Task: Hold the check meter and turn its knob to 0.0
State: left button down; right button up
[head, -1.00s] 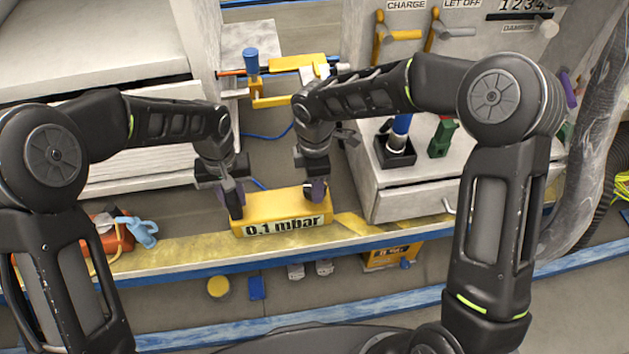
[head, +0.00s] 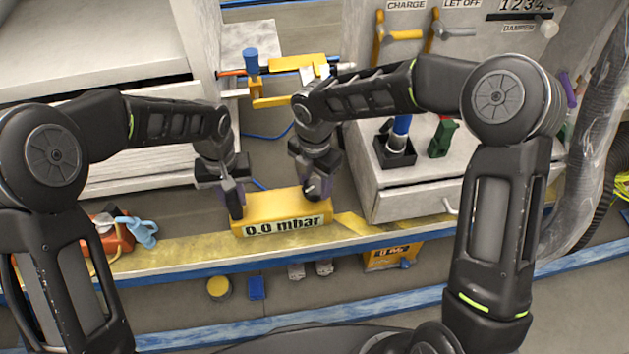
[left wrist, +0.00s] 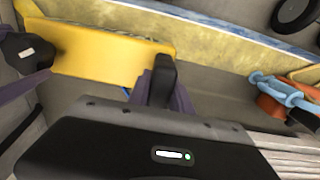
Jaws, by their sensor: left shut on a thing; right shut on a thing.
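The yellow check meter (head: 270,212) sits near the front edge of the bench in the head view. Its front label reads "0.0 mbar". My left gripper (head: 236,205) is shut on the left end of the meter. My right gripper (head: 318,188) is at the meter's right end, shut on the knob, which its fingers hide. In the left wrist view the yellow meter body (left wrist: 100,52) lies at upper left, with a finger of my left gripper (left wrist: 160,85) against its near end. My right gripper (left wrist: 25,60) shows at the left edge there.
A grey cabinet (head: 410,200) with a drawer stands right of the meter. An orange object with a light blue clamp (head: 140,230) lies to the left. A yellow clamp-like fixture (head: 270,95) is behind. The bench's blue edge (head: 190,273) runs in front.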

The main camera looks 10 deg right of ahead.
aim_at(315, 186)
dwell(0.4)
jog(key=o, duration=1.4)
jog(key=shift+c, duration=0.2)
jog(key=shift+r, duration=0.1)
notch_tip(315, 186, up, 12)
pick_arm(q)
jog(key=c, duration=1.1)
grip_release()
